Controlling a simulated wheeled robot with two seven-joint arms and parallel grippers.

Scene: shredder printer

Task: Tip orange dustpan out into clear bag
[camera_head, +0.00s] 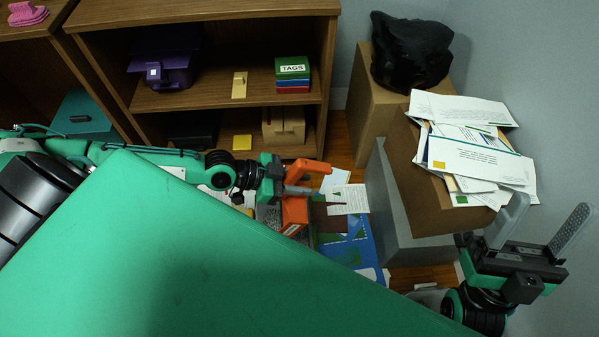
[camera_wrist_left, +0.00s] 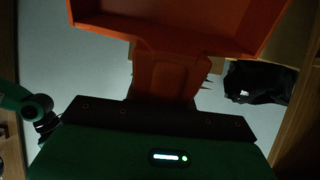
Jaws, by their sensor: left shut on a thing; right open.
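My left gripper (camera_head: 291,190) is shut on the orange dustpan (camera_head: 294,212), low in front of the shelf. In the left wrist view the dustpan's handle (camera_wrist_left: 166,78) runs up from my gripper to its wide tray (camera_wrist_left: 180,38). What lies in the tray is not clear. My right gripper (camera_head: 546,214) is open and empty at the right, near the wall. I cannot make out a clear bag for certain. A black bag (camera_head: 410,50) sits on a cardboard box at the back, and also shows in the left wrist view (camera_wrist_left: 258,82).
A brown box (camera_head: 418,178) heaped with envelopes (camera_head: 475,150) and a grey bin (camera_head: 385,205) stand right of the dustpan. Loose papers (camera_head: 347,198) and a blue sheet (camera_head: 350,243) lie below. The wooden shelf (camera_head: 225,100) is behind. Little floor is free.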

